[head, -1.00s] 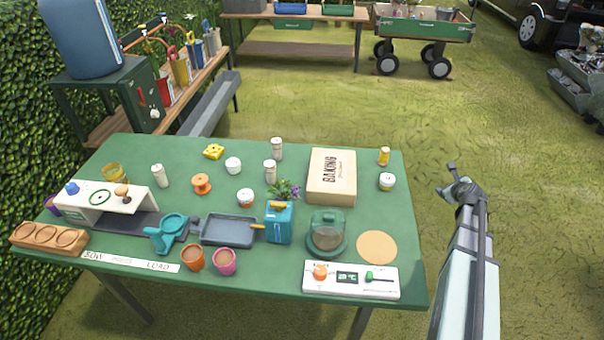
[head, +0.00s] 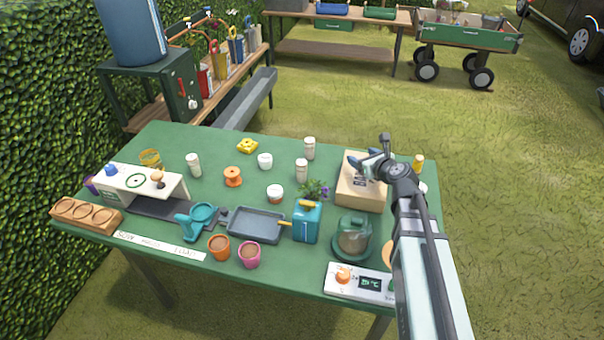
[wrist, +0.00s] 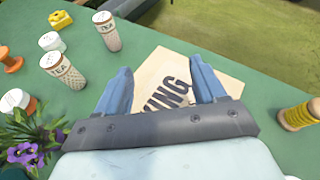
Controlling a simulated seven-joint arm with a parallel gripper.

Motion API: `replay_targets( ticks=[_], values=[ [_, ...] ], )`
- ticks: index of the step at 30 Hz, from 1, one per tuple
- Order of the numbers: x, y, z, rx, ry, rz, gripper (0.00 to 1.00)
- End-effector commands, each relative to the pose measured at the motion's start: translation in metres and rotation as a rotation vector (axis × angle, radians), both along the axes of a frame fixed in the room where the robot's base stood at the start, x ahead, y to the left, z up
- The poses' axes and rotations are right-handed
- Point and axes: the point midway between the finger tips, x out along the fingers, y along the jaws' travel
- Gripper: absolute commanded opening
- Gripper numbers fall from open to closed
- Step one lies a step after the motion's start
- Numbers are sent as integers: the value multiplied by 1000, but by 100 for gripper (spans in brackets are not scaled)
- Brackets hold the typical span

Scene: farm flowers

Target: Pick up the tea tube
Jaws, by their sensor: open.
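The tea tube (wrist: 63,73) is a pale speckled cylinder with a white cap, and "TEA" is readable on it in the wrist view. It stands upright left of my gripper (wrist: 162,68). In the head view the tea tube (head: 301,170) stands behind the blue flower can. A similar tube (wrist: 106,31) stands just behind it; its label is hard to read. My gripper (head: 373,163) is open and empty above the baking box (head: 352,190), with its blue fingers apart. The tea tube is clear of both fingers.
The blue can (head: 307,222) with purple flowers stands in front of the tea tube. A third pale tube (head: 193,165) is farther left. White jars (head: 265,161) and an orange spool (head: 233,176) stand nearby. A glass-domed jar (head: 354,238) is near the front right.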

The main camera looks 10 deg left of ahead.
Motion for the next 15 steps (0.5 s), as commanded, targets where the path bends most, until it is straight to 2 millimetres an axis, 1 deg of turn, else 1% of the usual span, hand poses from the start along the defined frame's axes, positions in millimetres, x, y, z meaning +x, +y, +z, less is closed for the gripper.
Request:
replay_targets(
  ticks=[1,3,6,10,12,15],
  values=[
    [-19,26,-1,13,12,46,70],
    [-37,53,-1,31,28,98,70],
    [-60,85,-2,52,47,158,70],
    [-81,111,-2,69,64,213,70],
    [-87,119,-2,75,70,230,70],
    [-89,127,-3,78,74,242,70]
  ],
)
